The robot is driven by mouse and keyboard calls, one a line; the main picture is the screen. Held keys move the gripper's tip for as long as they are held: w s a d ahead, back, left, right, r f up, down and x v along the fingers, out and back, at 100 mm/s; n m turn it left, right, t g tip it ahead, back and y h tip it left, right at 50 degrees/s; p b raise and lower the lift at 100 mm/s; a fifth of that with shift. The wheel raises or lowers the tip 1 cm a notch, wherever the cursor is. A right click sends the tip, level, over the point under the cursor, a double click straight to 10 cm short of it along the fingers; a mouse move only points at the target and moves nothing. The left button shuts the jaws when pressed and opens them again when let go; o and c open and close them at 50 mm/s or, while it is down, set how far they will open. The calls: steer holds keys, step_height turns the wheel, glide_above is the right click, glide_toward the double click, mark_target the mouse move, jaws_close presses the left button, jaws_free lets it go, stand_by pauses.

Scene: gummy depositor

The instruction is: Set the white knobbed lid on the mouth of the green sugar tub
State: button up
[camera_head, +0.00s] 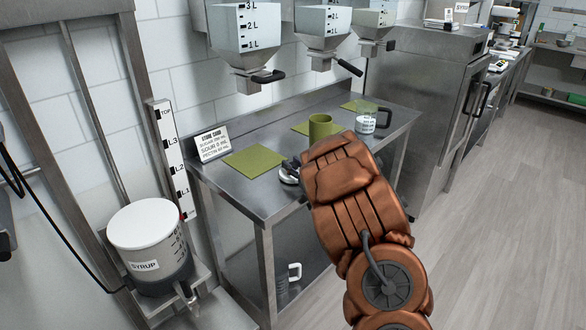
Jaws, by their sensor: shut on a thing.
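A green cylindrical tub (320,127) stands upright on the table, on or beside the middle green mat; my arm covers part of its lower side. My gripper (289,173) shows only in part at the left of my orange arm, low over the table's front edge, in front and to the left of the tub. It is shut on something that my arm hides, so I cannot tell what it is. I cannot make out the white knobbed lid.
A bare green mat (254,161) lies at the left of the steel table (262,205). A labelled clear jug (367,123) stands right of the tub. Hoppers (245,35) hang above. A white-topped syrup pot (147,225) stands at the lower left.

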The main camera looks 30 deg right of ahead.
mark_target(293, 164)
steer(key=shift+r+b, duration=0.35)
steer(key=shift+r, duration=1.2)
steer(key=s+a, duration=0.1)
steer(key=s, duration=0.1)
steer(key=s+b, duration=0.1)
steer(key=s, duration=0.2)
steer(key=s+a, duration=0.1)
steer(key=s, duration=0.2)
steer(key=shift+a+r, duration=0.2)
steer(key=shift+a, duration=0.1)
steer(key=s+a+b, duration=0.2)
steer(key=s+b, duration=0.5)
steer(key=b, duration=0.4)
steer(key=shift+a+r, duration=0.25)
steer(key=shift+r, duration=0.2)
steer(key=shift+s, duration=0.1)
steer(key=shift+o, duration=0.8)
jaws_close()
